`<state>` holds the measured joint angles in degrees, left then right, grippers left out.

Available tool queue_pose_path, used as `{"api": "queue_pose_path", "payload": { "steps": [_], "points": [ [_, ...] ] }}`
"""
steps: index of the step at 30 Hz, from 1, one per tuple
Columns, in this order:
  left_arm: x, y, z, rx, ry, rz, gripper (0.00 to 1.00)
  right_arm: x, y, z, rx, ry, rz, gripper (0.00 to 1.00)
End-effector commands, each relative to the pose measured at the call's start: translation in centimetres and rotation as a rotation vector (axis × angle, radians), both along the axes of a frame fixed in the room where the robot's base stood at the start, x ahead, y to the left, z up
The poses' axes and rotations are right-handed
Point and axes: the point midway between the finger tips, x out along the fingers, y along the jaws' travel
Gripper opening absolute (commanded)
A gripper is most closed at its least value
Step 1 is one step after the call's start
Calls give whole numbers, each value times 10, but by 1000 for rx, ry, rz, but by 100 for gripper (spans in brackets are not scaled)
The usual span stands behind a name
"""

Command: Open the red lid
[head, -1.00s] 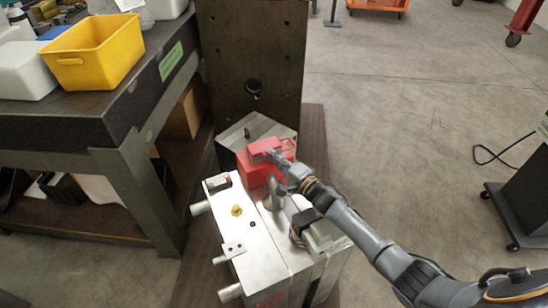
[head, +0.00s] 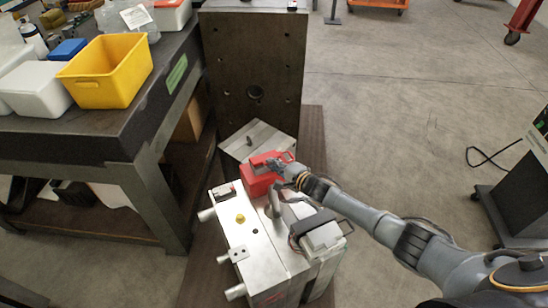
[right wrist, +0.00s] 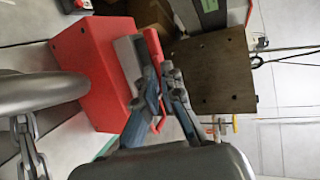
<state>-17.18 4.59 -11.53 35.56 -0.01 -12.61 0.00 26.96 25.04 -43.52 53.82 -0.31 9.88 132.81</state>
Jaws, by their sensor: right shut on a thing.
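A red box (head: 257,184) stands at the back of the silver mould base, with its red lid (head: 263,160) on top. My right gripper (head: 279,166) comes from the right and is at the lid's right side. In the right wrist view the fingers (right wrist: 162,88) are closed around a red strip (right wrist: 155,48) at the edge of the red box (right wrist: 85,75). Whether the lid is raised at all, I cannot tell. My left gripper is not in view.
The mould base (head: 250,245) has a yellow knob (head: 240,218) on top and a metal post beside the box. A dark upright plate (head: 255,60) stands behind. A workbench with a yellow bin (head: 108,75) is at left.

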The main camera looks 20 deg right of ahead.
Motion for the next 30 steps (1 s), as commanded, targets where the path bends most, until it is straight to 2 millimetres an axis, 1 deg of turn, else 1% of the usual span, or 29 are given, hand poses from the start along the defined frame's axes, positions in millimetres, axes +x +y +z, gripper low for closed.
{"api": "queue_pose_path", "payload": {
  "steps": [1,9,18,30],
  "points": [
    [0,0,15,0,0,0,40,2,-2,11,-7,22,-1,0],
    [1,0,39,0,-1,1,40,8,-1,17,-22,136,-1,0],
    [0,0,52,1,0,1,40,12,-1,22,-34,230,-1,0],
    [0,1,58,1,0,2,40,15,1,24,-39,298,-1,0]
  ]
}}
